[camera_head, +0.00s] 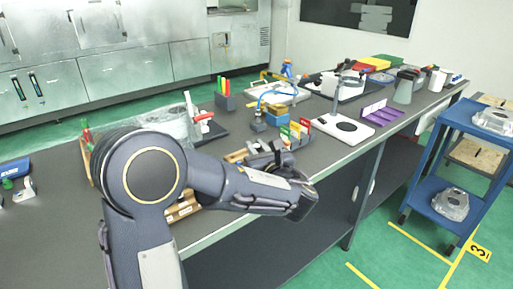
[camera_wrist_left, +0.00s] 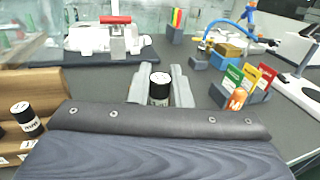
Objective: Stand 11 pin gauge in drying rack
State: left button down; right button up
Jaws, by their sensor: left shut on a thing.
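A similar black-and-white gauge (camera_wrist_left: 27,119) stands in a wooden holder (camera_wrist_left: 50,93) at the left. A purple slotted rack (camera_head: 381,112) stands farther along the bench; I cannot tell whether it is the drying rack. My right gripper is not seen.
Green, yellow and red cards (camera_wrist_left: 251,83) stand in a grey holder close right of the gripper. A white stand (camera_head: 343,127) is beyond. A clamp with a red handle (camera_wrist_left: 115,35) is at the back left.

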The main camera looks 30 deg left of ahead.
pick_arm(q)
jog(key=shift+f+b, duration=2)
jog(key=shift+f, duration=0.6)
jog(key=c, duration=1.3)
grip_release()
jog(key=shift+o, duration=0.2)
jog(key=v, duration=0.7)
jog(key=shift+s+d, duration=0.25)
jog(key=shift+d, duration=0.1)
